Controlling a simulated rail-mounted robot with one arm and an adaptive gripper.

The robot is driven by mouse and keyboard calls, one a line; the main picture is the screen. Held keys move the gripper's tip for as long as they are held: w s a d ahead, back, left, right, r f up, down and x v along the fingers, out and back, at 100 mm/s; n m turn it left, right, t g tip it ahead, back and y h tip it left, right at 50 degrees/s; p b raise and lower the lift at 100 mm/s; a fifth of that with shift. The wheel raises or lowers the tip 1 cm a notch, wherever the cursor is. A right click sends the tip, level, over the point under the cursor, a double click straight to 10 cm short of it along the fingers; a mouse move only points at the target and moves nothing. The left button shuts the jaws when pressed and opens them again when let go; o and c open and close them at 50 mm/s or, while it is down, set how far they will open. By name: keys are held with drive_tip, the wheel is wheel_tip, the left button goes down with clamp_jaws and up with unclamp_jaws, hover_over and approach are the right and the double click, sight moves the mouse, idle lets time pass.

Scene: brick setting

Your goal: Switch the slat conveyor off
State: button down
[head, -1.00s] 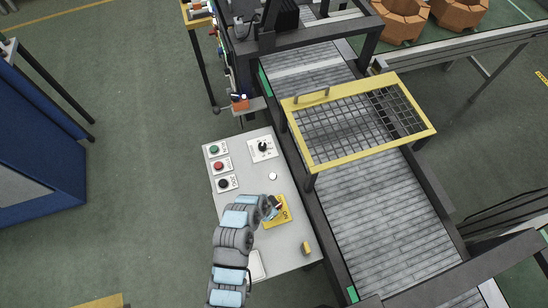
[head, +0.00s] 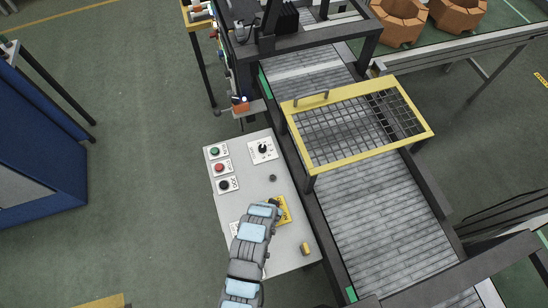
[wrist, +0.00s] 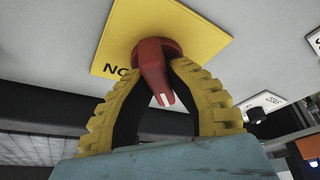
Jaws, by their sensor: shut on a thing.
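The slat conveyor (head: 375,205) runs along the right of a grey control panel (head: 232,204). On the panel is a yellow plate (head: 285,210), partly covered by my arm in the head view. In the wrist view, a red rotary handle with a white mark (wrist: 153,75) stands out from the yellow plate (wrist: 190,30). The two yellow ribbed fingers of my gripper (wrist: 160,82) are shut on the handle, one on each side. In the head view my gripper (head: 274,205) is at the plate, and the handle is hidden.
The panel also carries a green button (head: 214,152), a red button (head: 219,168), a black knob (head: 224,185), a dial (head: 263,148) and a small dark round lamp (head: 272,178). A yellow-framed mesh guard (head: 350,125) spans the conveyor. Green floor (head: 130,200) is clear at left.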

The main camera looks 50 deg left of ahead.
drive_tip(key=c, duration=1)
unclamp_jaws()
drive_tip(key=shift+s+r, duration=0.1)
drive_tip(key=shift+r, duration=0.35)
drive_tip(key=v, duration=1.1)
drive_tip(key=shift+d, duration=0.1)
